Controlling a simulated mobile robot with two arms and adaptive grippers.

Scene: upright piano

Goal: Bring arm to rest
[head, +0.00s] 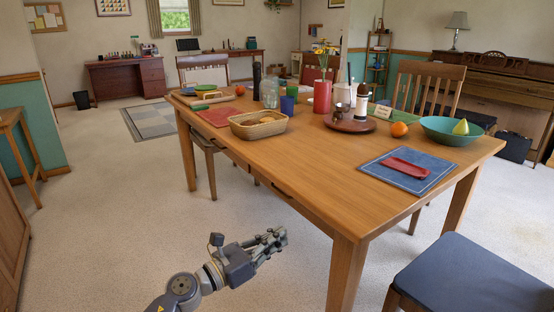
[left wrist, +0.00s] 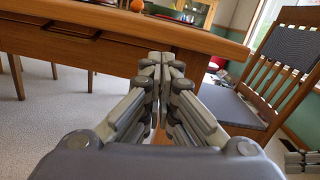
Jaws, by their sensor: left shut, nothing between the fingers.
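My left gripper (head: 275,239) is low in the head view, in front of the wooden table (head: 300,182) and below the level of its top. Its fingers are shut with nothing between them. In the left wrist view the left gripper (left wrist: 160,60) points at the table's edge (left wrist: 110,24), with the closed fingers in the middle of the picture. I cannot tell from this view how far the tips are from the table edge.
A dark-seated chair (head: 475,275) stands at the lower right. On the table are a wicker basket (head: 258,125), a red vase (head: 322,97), a teal bowl (head: 450,131) and a blue mat (head: 385,177). An upright piano (head: 500,85) is at the back right. Carpet left of the table is clear.

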